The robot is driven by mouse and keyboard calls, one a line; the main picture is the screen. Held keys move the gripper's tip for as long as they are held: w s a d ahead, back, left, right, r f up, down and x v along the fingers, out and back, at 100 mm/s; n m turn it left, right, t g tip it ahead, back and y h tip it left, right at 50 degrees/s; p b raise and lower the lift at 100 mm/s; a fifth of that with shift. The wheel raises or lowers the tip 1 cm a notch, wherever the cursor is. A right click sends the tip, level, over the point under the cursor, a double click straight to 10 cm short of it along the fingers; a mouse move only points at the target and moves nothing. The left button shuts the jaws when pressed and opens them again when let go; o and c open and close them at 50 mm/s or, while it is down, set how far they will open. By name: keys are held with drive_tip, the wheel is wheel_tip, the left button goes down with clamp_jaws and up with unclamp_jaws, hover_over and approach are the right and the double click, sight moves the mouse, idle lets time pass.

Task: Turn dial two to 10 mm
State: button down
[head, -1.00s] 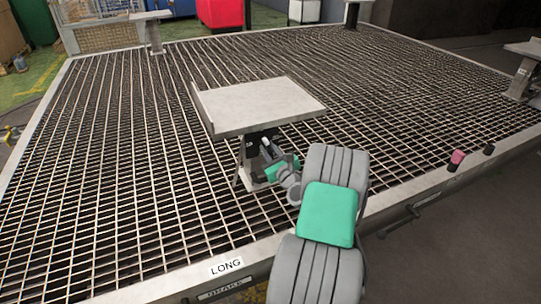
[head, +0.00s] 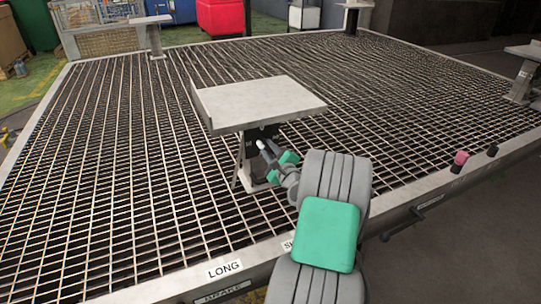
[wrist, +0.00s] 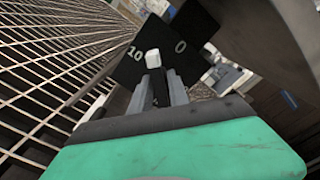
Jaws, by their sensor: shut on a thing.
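A black dial plate (head: 252,139) sits beneath the front edge of the nearest grey table. In the wrist view the dial plate (wrist: 200,24) shows a white "10" and a white "0", both tilted. A small pale knob (wrist: 152,58) stands out in front of the plate, close to the "10". My gripper (wrist: 161,76) is shut on the dial knob, its grey fingers on either side. In the head view my gripper (head: 266,147) reaches in under the tabletop and partly covers the dial.
The grey tabletop (head: 262,103) overhangs my gripper closely. A metal grating floor (head: 110,200) surrounds its post. Other small tables stand at the far left (head: 150,20) and right (head: 524,52). A pink-topped knob (head: 460,159) and a dark one are on the frame's right edge.

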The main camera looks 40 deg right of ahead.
drive_tip(key=shift+f+n+b, duration=0.1)
drive_tip(key=shift+n+b, duration=1.2)
drive_tip(key=shift+n, duration=0.7)
drive_tip(key=n, duration=0.5)
drive_tip(key=shift+n, duration=0.4)
drive_tip(key=shift+c, duration=1)
unclamp_jaws()
drive_tip(key=v, duration=0.9)
